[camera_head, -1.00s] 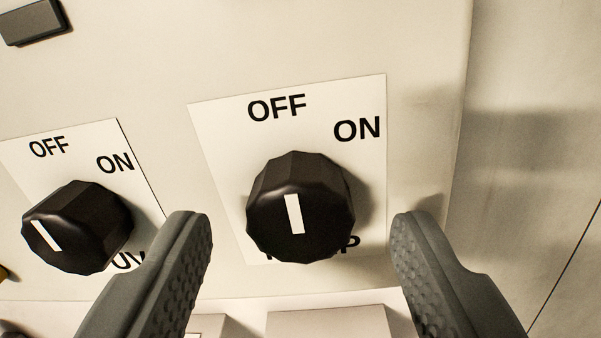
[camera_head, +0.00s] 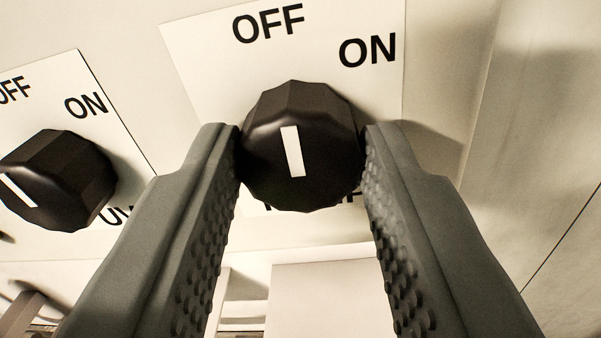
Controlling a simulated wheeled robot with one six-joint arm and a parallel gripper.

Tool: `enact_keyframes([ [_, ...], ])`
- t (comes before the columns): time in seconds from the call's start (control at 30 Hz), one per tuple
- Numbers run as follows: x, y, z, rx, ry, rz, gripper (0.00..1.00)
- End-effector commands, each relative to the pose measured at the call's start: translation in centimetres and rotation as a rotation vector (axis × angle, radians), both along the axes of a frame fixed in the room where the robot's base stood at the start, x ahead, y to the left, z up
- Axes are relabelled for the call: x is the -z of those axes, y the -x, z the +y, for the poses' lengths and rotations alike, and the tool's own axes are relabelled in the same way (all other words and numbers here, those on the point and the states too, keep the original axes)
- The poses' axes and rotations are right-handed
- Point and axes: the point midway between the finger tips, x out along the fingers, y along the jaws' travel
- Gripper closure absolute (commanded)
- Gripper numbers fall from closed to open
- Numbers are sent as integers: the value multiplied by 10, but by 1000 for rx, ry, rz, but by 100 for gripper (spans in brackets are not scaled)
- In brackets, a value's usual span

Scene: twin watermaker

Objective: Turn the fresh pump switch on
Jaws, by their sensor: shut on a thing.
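The black faceted pump knob (camera_head: 302,150) sits on a white label plate (camera_head: 200,60) near the middle of the camera view. Its white mark points up and slightly left, toward the word OFF; ON is printed at the upper right. The lower word is mostly hidden by the knob and a finger, with only parts of letters showing. My gripper (camera_head: 303,145) is shut on the knob, one dark grey finger at its left side and one at its right.
A second black knob (camera_head: 58,180) with OFF, ON and UV on its label stands close at the left, beside my left finger. The panel edge runs down the right, with a pale wall (camera_head: 545,130) beyond. Pale blocks (camera_head: 320,300) show below.

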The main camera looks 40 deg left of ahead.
Motion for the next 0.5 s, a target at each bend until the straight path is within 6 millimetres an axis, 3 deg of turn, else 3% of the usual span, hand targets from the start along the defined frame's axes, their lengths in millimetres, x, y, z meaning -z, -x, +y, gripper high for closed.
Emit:
enact_keyframes([
  [0.5,0,0,0,0,-289,199,89],
])
